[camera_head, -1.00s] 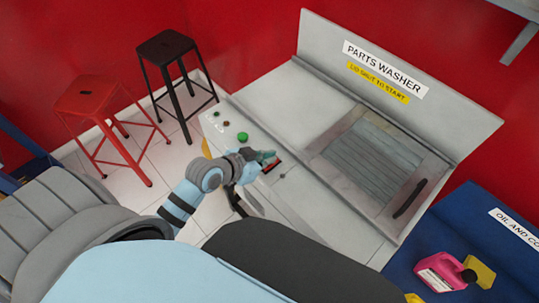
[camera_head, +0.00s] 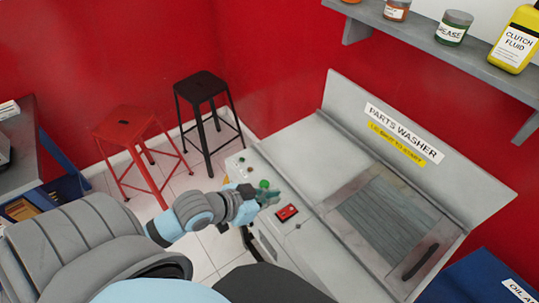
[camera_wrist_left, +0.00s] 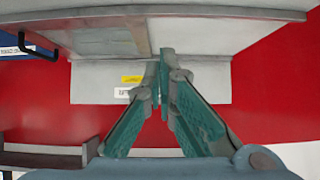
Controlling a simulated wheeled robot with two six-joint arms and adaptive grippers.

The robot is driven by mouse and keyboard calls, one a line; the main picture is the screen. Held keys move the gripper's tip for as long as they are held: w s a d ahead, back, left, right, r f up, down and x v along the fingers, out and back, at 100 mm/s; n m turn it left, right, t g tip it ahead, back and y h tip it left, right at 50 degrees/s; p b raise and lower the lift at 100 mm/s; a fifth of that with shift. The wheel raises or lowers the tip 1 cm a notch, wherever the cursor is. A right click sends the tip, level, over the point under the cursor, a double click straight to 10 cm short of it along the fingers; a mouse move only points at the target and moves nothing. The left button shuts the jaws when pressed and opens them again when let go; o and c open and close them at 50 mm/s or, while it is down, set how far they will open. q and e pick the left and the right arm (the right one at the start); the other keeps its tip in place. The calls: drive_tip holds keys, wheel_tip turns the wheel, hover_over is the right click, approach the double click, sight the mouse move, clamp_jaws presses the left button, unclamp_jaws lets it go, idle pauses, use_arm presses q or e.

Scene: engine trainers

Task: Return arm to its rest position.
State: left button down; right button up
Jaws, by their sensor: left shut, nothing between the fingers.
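My left gripper (camera_head: 268,197) is at the front control panel of the grey parts washer (camera_head: 296,155). It is just beside a green button (camera_head: 264,184) and left of a red rocker switch (camera_head: 287,212). I cannot tell from the head view whether it touches the panel. In the left wrist view its teal fingers (camera_wrist_left: 164,72) meet at the tips with nothing between them. The washer's lid (camera_head: 390,222), with a dark handle, is down. My right gripper is not in view.
A red stool (camera_head: 125,122) and a black stool (camera_head: 202,85) stand left of the washer. A grey shelf (camera_head: 430,55) with jars and a yellow clutch fluid bottle (camera_head: 517,40) hangs above right. A blue cabinet (camera_head: 470,275) is at lower right. White floor tiles show between.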

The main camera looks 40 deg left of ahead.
use_arm(q)
drive_tip(key=shift+r, duration=0.15)
idle(0.4)
drive_tip(key=s+a+f+n+g+y+b, duration=0.1)
drive_tip(key=s+a+f+y, duration=0.1)
drive_tip(key=a+f, duration=0.5)
drive_tip(key=s+a+f+n+g+y, duration=0.1)
drive_tip(key=s+a+f, duration=0.15)
drive_tip(key=f, duration=0.75)
drive_tip(key=s+a+f+n+g+y+b, duration=0.1)
drive_tip(key=s+a+f+y, duration=0.2)
drive_tip(key=f, duration=0.6)
drive_tip(key=s+f+g+b, duration=0.2)
drive_tip(key=s+f+g, duration=0.1)
drive_tip(key=s+f, duration=0.8)
drive_tip(key=s+d+f+g+h+b, duration=0.1)
drive_tip(key=s+d+f+g, duration=0.1)
drive_tip(key=s+d+f, duration=0.6)
drive_tip(key=shift+s+d+f+g+h+b, duration=0.15)
drive_tip(key=shift+s+d+g+h+b, duration=0.3)
drive_tip(key=shift+s, duration=1.1)
